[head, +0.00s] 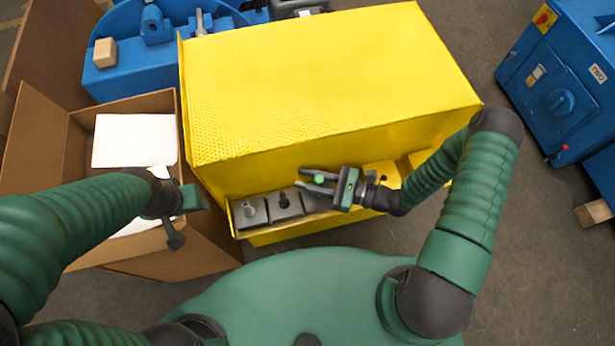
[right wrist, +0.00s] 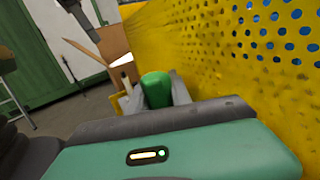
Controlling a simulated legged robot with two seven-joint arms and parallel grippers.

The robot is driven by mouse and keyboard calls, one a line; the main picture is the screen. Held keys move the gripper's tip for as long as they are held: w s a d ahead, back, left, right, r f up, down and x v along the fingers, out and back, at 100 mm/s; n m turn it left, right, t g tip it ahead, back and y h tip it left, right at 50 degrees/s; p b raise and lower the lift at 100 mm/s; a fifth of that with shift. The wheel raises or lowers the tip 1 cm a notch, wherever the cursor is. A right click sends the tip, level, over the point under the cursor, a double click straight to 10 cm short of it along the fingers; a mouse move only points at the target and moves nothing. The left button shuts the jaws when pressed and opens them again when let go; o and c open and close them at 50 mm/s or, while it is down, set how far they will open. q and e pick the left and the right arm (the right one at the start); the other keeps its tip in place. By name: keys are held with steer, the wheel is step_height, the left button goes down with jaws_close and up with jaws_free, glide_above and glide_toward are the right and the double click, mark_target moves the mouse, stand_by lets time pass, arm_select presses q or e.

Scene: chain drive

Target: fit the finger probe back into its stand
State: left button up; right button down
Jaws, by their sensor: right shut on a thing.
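My right gripper (head: 312,180) is over the front ledge of the yellow guard, its fingers pointing left. It is shut on a green, rounded piece, the finger probe (head: 318,180), which also shows in the right wrist view (right wrist: 157,90). Grey blocks stand on the ledge below: the left block (head: 249,212) holds a light grey upright piece and the middle block (head: 285,205) a dark one. A further grey block (head: 316,202) is partly hidden under my right gripper; whether it is the stand I cannot tell. My left gripper (head: 192,197) is beside the cardboard box, its jaws unclear.
The large yellow guard (head: 320,90) rises right behind the ledge (head: 290,232). An open cardboard box (head: 85,160) with white sheets stands at left. A blue machine (head: 115,70) is at back left, a blue cabinet (head: 560,80) at right.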

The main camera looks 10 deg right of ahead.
steer(key=shift+f+b, duration=0.85)
steer(key=shift+f, duration=0.45)
steer(key=c, duration=1.1)
jaws_free()
steer(key=b+v, duration=0.1)
steer(key=v, duration=1.6)
steer(key=shift+f, duration=0.15)
